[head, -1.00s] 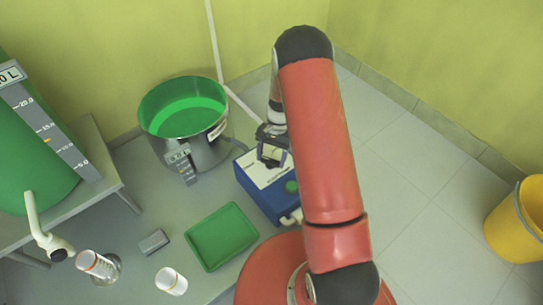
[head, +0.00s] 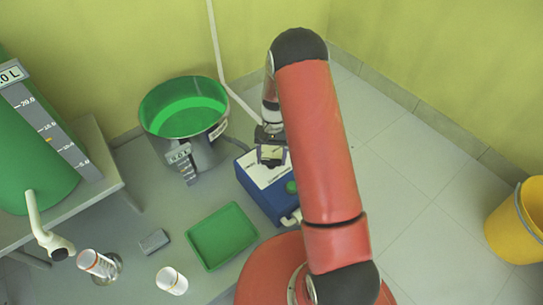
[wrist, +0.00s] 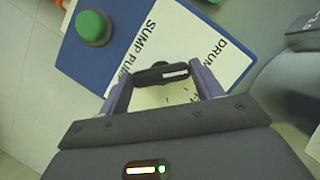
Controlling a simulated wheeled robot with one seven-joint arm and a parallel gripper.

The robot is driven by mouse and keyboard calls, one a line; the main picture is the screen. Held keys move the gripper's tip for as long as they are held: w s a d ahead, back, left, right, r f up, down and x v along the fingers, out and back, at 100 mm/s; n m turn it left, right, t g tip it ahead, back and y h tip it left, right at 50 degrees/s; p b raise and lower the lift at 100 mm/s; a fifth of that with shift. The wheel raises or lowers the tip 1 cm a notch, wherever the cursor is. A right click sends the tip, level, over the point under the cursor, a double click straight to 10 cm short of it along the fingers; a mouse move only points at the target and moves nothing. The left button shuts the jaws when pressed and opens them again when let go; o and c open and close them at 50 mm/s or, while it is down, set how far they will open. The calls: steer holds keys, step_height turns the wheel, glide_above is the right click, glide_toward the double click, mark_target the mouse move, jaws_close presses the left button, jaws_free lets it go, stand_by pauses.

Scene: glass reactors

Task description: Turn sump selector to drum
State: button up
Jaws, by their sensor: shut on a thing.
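The sump selector (wrist: 162,76) is a black knob with a white pointer line, on the white label plate of the blue sump pump box (head: 258,203). The box also shows in the wrist view (wrist: 75,65), where the words "SUMP PUMP" and "DRUM" can be read. My gripper (head: 271,158) is over the box in the head view. In the wrist view my gripper (wrist: 161,84) has its purple fingers on both ends of the knob, shut on it. The pointer lies across between the fingers. Part of the label is hidden behind the gripper.
A steel drum (head: 202,156) with green liquid stands left of the box. A green tray (head: 221,236), a grey block (head: 154,241) and two white-and-clear containers are on the grey surface. A green tank (head: 35,160) is at left, and a yellow bucket (head: 515,225) at right.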

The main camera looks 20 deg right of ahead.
steer(key=o, duration=1)
steer(key=p+v, duration=0.1)
steer(key=v, duration=0.7)
steer(key=shift+f, duration=0.1)
steer(key=s+a+r+n+t+h+p, duration=0.15)
steer(key=s+r, duration=0.25)
steer(key=r, duration=0.8)
steer(key=s+r+n+t+y+p, duration=0.1)
steer(key=s+r+t, duration=0.25)
steer(key=r, duration=0.85)
steer(key=s+r+t+p, duration=0.1)
steer(key=s+r, duration=0.2)
steer(key=s, duration=0.3)
steer(key=s+r+n+t+h+p, duration=0.1)
steer(key=s+r+t, duration=0.1)
steer(key=s+r, duration=0.2)
steer(key=s+r+n+t+p, duration=0.1)
steer(key=s+r, duration=0.3)
steer(key=s, duration=0.5)
steer(key=shift+s+r+t, duration=0.15)
steer(key=shift+r+t, duration=0.1)
steer(key=shift+t, duration=0.15)
